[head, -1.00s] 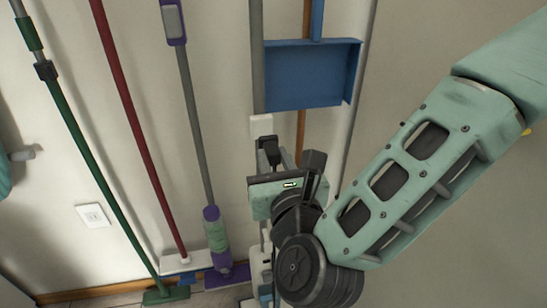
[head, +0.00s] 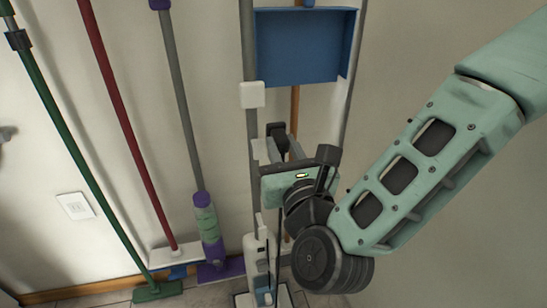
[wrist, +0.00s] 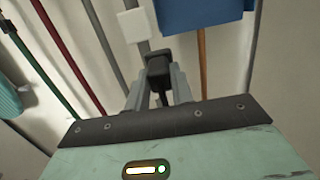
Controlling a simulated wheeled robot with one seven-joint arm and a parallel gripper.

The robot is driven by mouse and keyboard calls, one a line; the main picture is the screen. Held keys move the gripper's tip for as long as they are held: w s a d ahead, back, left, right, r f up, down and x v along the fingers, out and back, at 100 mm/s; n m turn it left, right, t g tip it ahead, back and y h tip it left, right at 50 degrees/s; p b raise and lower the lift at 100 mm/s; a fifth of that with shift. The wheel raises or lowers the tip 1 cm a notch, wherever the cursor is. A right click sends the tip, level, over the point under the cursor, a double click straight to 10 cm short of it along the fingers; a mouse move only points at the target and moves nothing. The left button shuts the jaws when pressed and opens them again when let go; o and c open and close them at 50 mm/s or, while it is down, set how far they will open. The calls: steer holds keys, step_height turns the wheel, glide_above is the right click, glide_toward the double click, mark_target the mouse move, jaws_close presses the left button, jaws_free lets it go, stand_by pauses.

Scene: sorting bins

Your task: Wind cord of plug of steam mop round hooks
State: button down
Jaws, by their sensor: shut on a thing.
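The steam mop stands against the wall, with a grey pole (head: 247,45) and a white body (head: 256,250) low down. A white hook block (head: 252,94) sits on the pole; it also shows in the wrist view (wrist: 134,25). My gripper (head: 278,143) is below and slightly right of this block, shut on the black plug (wrist: 158,64). The plug stands up between the fingertips, apart from the block in the head view. A thin dark cord (head: 279,240) shows below my gripper, beside the mop body. Its full path is hidden by my gripper and wrist.
A blue dustpan (head: 300,45) hangs above, with a wooden handle (head: 295,105) behind. A purple-and-grey mop (head: 186,100), a red-handled mop (head: 125,120) and a green-handled broom (head: 75,150) lean to the left. A wall socket (head: 75,205) is at far left.

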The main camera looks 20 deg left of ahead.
steer(key=w+d+f+t+b, duration=0.1)
steer(key=w+f+b, duration=0.3)
steer(key=f, duration=0.1)
steer(key=shift+y, duration=0.5)
steer(key=r+p, duration=0.1)
steer(key=r, duration=0.1)
steer(key=s+a+r+p, duration=0.1)
steer(key=p, duration=0.1)
steer(key=r+p, duration=0.2)
steer(key=shift+s+a+r, duration=0.3)
steer(key=s+a+f+b, duration=0.5)
steer(key=a+f+b, duration=0.1)
steer(key=a+b, duration=0.1)
steer(key=shift+a, duration=0.65)
steer(key=shift+s, duration=0.1)
